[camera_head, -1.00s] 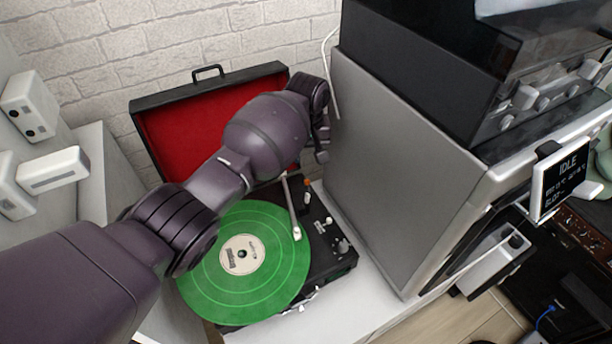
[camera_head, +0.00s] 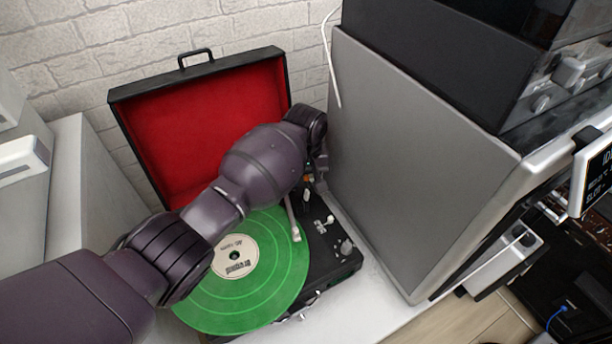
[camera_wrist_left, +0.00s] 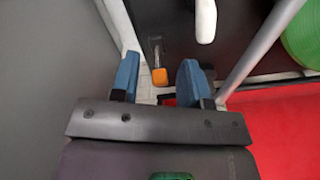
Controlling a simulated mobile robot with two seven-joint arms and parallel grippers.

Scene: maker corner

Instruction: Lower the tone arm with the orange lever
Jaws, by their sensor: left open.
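The orange lever (camera_wrist_left: 159,76) shows in the left wrist view, with an orange tip on a thin stem, lying between my left gripper's blue fingers. My left gripper (camera_wrist_left: 158,78) is open, with a gap on both sides of the lever; I see no contact. In the head view my left arm reaches over the record player (camera_head: 338,262), and its gripper is mostly hidden behind the wrist. My right gripper is not visible.
The open red-lined lid (camera_head: 170,130) stands behind the player. A large grey box-like machine (camera_head: 400,170) rises close on the right of my gripper, leaving little room. A white knob (camera_wrist_left: 205,20) stands near the lever. The white table front (camera_head: 350,318) is clear.

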